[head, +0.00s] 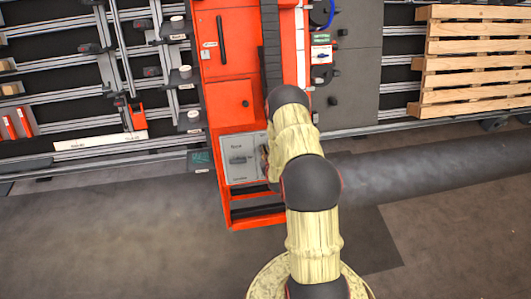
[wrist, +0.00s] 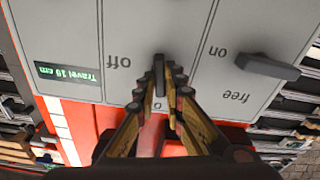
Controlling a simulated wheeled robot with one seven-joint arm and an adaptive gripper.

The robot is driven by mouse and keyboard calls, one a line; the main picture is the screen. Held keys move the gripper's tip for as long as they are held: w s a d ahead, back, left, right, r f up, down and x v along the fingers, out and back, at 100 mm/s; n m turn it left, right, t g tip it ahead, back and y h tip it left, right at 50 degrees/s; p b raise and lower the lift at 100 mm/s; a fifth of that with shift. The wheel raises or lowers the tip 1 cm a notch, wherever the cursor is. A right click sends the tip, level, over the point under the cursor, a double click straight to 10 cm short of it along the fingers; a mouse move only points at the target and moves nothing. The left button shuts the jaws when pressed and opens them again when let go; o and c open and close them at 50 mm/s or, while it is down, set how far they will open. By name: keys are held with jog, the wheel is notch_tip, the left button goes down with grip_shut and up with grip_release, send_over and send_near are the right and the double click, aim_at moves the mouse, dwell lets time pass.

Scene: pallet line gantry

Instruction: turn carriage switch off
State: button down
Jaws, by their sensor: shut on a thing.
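A grey switch panel (head: 240,175) sits low on the front of the orange gantry column. It appears upside down in the wrist view (wrist: 150,25). My gripper (wrist: 160,88) is shut on a dark switch handle (wrist: 159,66), which I take for the carriage switch. The handle runs up and down in the wrist picture; the word "off" is on its left. In the head view, my arm hides this handle and most of my gripper (head: 266,158). A second dark switch handle (wrist: 268,66) lies to the right in the wrist view, near "on" and "free", and is untouched.
The orange column (head: 228,55) rises behind the panel, with grey rails and shelves (head: 90,60) to its left. A green "Travel 15 cm" display (wrist: 68,75) is on the panel. The floor (head: 110,240) at the front left is clear.

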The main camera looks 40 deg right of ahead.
jog(key=n+b, duration=0.2)
jog(key=n, duration=0.2)
jog(key=shift+f+n, duration=0.1)
jog(key=shift+n, duration=0.3)
jog(key=n+b, duration=0.2)
jog(key=n, duration=0.1)
jog(key=shift+n+y, duration=0.3)
jog(key=shift+n, duration=0.1)
jog(key=n+b, duration=0.2)
jog(key=n, duration=0.1)
jog(key=shift+a+n, duration=0.1)
jog(key=shift+n, duration=0.2)
jog(key=shift+n+y+b, duration=0.4)
jog(key=shift+n+b, duration=0.55)
jog(key=shift+n, duration=0.85)
jog(key=c, duration=1.9)
grip_release()
jog(key=v, duration=1.2)
jog(key=shift+w+a, duration=0.1)
jog(key=shift+w, duration=0.05)
